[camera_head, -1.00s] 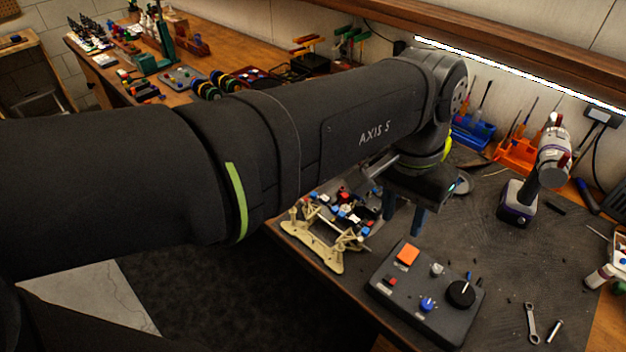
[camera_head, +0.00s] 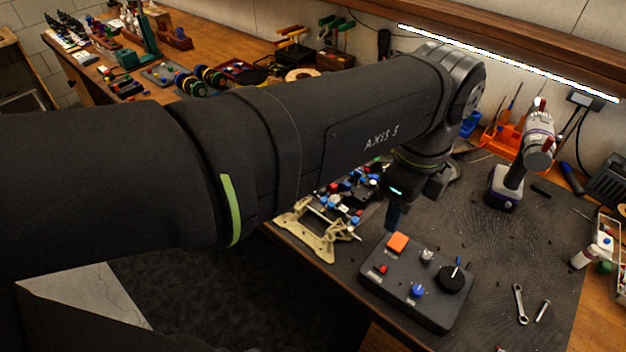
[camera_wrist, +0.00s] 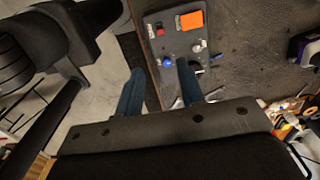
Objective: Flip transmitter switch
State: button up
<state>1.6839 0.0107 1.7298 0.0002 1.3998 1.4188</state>
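The transmitter (camera_head: 395,288) is a dark grey box on the bench mat. It carries an orange button (camera_head: 397,243), a red button (camera_head: 381,269), a blue knob (camera_head: 417,290), a small silver switch (camera_head: 427,256) and a black dial (camera_head: 451,279). My gripper (camera_head: 397,214) hangs above the mat just behind the box. In the wrist view its two blue fingers (camera_wrist: 160,66) are spread apart with nothing between them.
A tan car chassis (camera_head: 308,235) with several small parts behind it stands left of the transmitter. A wrench (camera_head: 520,304) lies to its right. A cordless drill (camera_head: 507,185) stands behind on the right. The mat between transmitter and drill is mostly clear.

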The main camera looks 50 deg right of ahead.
aim_at(381, 267)
notch_tip(381, 267, down, 16)
jog(key=shift+f, duration=0.15)
dwell(0.3)
